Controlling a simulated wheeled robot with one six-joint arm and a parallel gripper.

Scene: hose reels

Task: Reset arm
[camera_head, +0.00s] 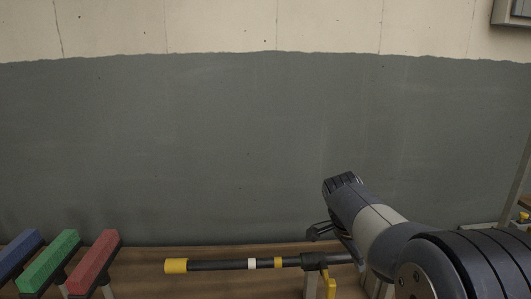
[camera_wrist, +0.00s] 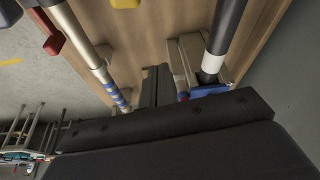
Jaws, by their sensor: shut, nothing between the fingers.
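My arm (camera_head: 380,225) reaches in from the lower right of the head view, with its wrist end up in front of the grey wall. Small dark parts beside the wrist may belong to my gripper; its fingertips are not clear there. In the wrist view my gripper (camera_wrist: 154,84) shows as two dark fingers closed together, with nothing held between them. They point toward a wooden board, between a metal tube with blue bands (camera_wrist: 98,68) and a black tube with a white band (camera_wrist: 222,40).
A black rod with a yellow tip (camera_head: 215,265) lies along the wooden surface (camera_head: 150,258), close below my arm. Red (camera_head: 95,260), green (camera_head: 48,258) and blue (camera_head: 17,250) bars stand at the lower left. The wall (camera_head: 200,150) ahead is bare.

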